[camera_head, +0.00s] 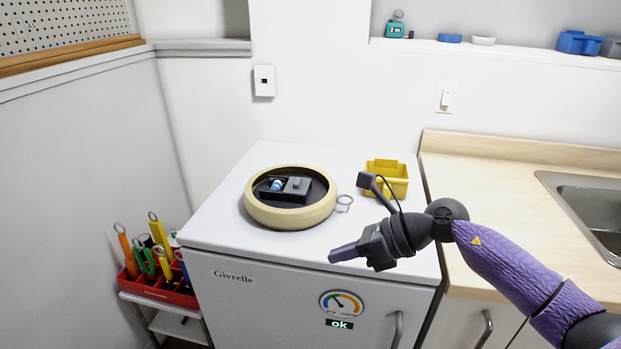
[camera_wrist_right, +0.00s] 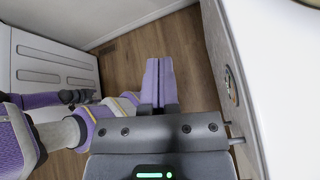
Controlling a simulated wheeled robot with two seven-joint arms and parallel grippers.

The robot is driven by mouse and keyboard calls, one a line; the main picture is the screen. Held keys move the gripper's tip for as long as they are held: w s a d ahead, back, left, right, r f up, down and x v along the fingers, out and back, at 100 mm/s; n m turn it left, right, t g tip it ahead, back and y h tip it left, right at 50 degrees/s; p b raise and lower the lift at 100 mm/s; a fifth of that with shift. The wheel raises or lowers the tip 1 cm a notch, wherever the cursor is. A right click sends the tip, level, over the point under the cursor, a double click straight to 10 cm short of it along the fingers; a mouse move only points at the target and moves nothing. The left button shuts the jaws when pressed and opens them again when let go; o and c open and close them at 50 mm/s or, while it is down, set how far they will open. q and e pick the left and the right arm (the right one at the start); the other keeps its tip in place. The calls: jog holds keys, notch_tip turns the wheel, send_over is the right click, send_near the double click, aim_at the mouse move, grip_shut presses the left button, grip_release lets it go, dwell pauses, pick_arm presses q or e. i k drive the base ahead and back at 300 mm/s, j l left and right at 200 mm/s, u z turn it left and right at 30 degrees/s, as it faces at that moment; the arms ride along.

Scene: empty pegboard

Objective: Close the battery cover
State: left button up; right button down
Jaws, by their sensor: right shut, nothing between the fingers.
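A round cream-rimmed device (camera_head: 262,215) with a dark inside lies on the white appliance top. In its middle is a battery compartment (camera_head: 283,189) with a blue-and-white battery (camera_head: 276,185) showing on the left. A dark grey piece (camera_head: 297,186), which looks like the cover, sits at the right of the battery; I cannot tell how it is hinged. My right gripper (camera_head: 344,253) is shut and empty, over the front of the appliance top, to the right of and nearer than the device. In the wrist view its purple fingers (camera_wrist_right: 158,82) are together, pointing toward the floor.
A yellow bin (camera_head: 388,178) and a small metal ring (camera_head: 344,201) lie right of the device. The white appliance (camera_head: 250,300) drops off at its front edge. A red tool rack (camera_head: 165,289) stands left, a counter with a sink (camera_head: 590,205) right.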

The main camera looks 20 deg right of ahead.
aim_at(295, 185)
jog(key=i+l, duration=0.75)
jog(key=i, duration=0.1)
